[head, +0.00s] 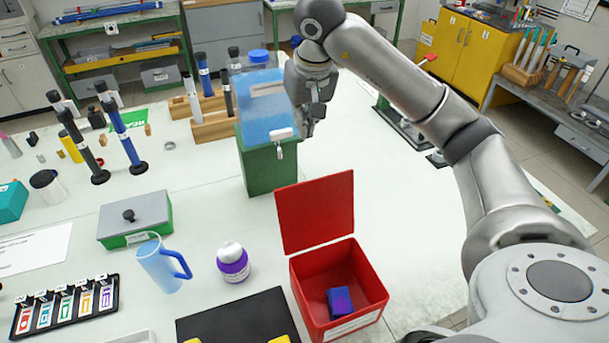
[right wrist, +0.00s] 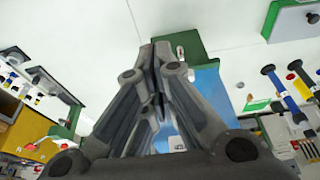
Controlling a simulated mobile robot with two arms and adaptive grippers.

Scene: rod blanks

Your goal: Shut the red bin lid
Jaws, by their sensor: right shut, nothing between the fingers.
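The red bin (head: 378,291) stands open at the table's front, right of centre. Its red lid (head: 315,212) is raised upright at the bin's back edge. A small blue and purple block (head: 340,302) lies inside the bin. My right gripper (head: 307,128) is shut and empty, above and behind the red lid, close to the right side of a raised blue see-through lid (head: 262,105). Its shut fingers show in the right wrist view (right wrist: 157,62), where the red bin does not show. My left gripper is not in view.
A purple-white bottle (head: 233,263), a blue jug (head: 160,262) and a black mat (head: 238,318) are left of the red bin. The table right of the red lid is clear.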

